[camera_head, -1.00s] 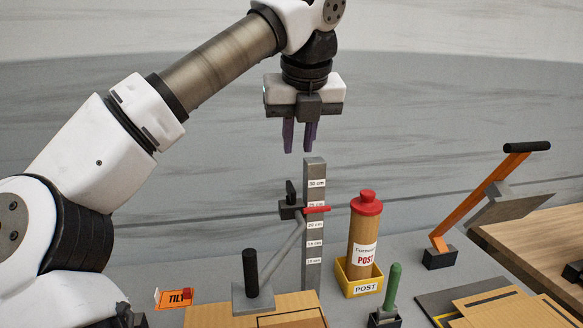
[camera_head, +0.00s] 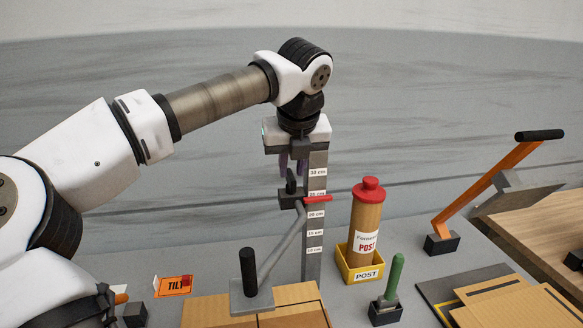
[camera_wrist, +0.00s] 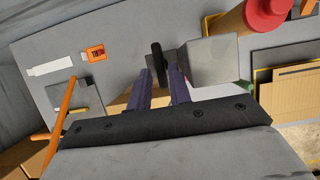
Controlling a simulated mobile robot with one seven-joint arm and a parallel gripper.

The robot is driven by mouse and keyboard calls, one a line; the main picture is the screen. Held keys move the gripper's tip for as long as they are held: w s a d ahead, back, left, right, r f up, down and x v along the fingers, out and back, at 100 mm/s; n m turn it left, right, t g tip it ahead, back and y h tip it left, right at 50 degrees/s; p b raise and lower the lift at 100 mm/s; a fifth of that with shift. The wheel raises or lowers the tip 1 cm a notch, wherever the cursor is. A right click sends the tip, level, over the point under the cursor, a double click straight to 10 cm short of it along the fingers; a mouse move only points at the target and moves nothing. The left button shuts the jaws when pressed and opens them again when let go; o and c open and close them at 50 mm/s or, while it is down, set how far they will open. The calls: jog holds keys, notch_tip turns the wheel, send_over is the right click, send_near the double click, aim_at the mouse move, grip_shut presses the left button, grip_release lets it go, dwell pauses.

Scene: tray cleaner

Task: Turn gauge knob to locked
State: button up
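The grey gauge post (camera_head: 315,245) stands upright with cm labels and a red pointer (camera_head: 317,199). The black gauge knob (camera_head: 291,182) sits on a dark block on the left of the post, its handle upright. In the wrist view the knob (camera_wrist: 157,62) shows as a dark bar beside the post's square top (camera_wrist: 213,60). My gripper (camera_head: 292,165) points down just above the knob, its purple fingers apart and empty. In the wrist view the fingertips (camera_wrist: 160,75) lie on either side of the knob's line. Whether they touch it I cannot tell.
A lever with a black grip (camera_head: 248,265) stands left of the post, over cardboard. Right of the post are a red-capped tube (camera_head: 365,215) in a yellow POST holder, a green handle (camera_head: 395,275) and an orange lever (camera_head: 480,195). An orange TILT tag (camera_head: 173,285) lies left.

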jog(key=shift+x, duration=1.15)
grip_shut()
